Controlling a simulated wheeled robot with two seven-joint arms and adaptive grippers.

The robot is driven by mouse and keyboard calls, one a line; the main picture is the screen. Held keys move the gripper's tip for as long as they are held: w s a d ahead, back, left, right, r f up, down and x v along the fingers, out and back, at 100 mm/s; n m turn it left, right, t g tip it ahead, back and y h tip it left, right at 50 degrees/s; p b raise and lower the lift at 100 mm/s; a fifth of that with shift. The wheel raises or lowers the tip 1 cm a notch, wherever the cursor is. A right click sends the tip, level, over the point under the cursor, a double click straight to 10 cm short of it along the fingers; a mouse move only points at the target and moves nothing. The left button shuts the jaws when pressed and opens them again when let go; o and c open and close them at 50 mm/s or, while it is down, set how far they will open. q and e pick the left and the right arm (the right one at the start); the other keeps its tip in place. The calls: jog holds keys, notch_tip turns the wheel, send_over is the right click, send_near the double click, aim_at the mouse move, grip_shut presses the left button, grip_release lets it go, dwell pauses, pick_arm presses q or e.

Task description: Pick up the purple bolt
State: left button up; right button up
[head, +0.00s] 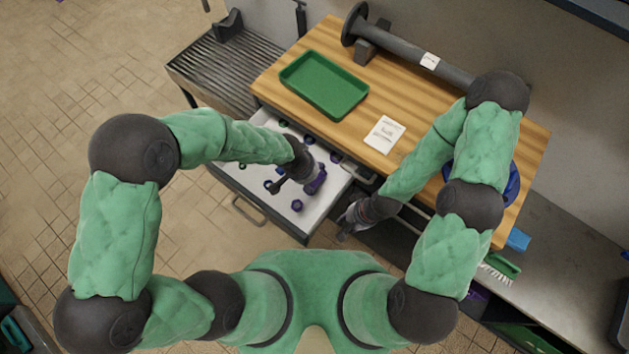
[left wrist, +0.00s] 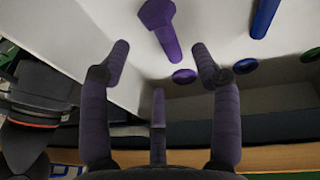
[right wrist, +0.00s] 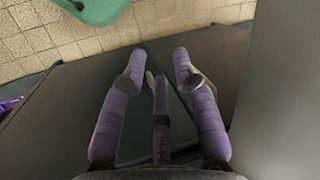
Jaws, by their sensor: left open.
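The purple bolt (left wrist: 163,28) lies on the white floor of the open drawer, its wider end toward the top of the left wrist view. In the head view the purple bolt (head: 317,181) shows beside my left gripper (head: 297,186), which is over the drawer. My left gripper (left wrist: 160,58) is open and empty, and the bolt lies beyond its fingertips, roughly in line with the gap. My right gripper (head: 344,227) is beside the drawer's right side. In the right wrist view my right gripper (right wrist: 160,62) has its fingers apart with nothing between them.
The drawer (head: 310,222) also holds several green, blue and purple pieces; a blue bolt (left wrist: 264,18) lies to the right of the purple one. Above it, the wooden tabletop (head: 300,65) carries a green tray (head: 323,84), a paper note (head: 384,134) and a grey pipe (head: 405,50).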

aim_at(317, 182)
pick_arm(q)
jog(key=b+x, duration=0.1)
jog(key=x, duration=0.3)
jog(key=b+x, duration=0.1)
jog(key=x, duration=0.1)
jog(key=shift+w+d+f+b, duration=0.1)
jog(key=shift+w+f+b, duration=0.1)
jog(key=shift+w+b, duration=0.15)
grip_shut()
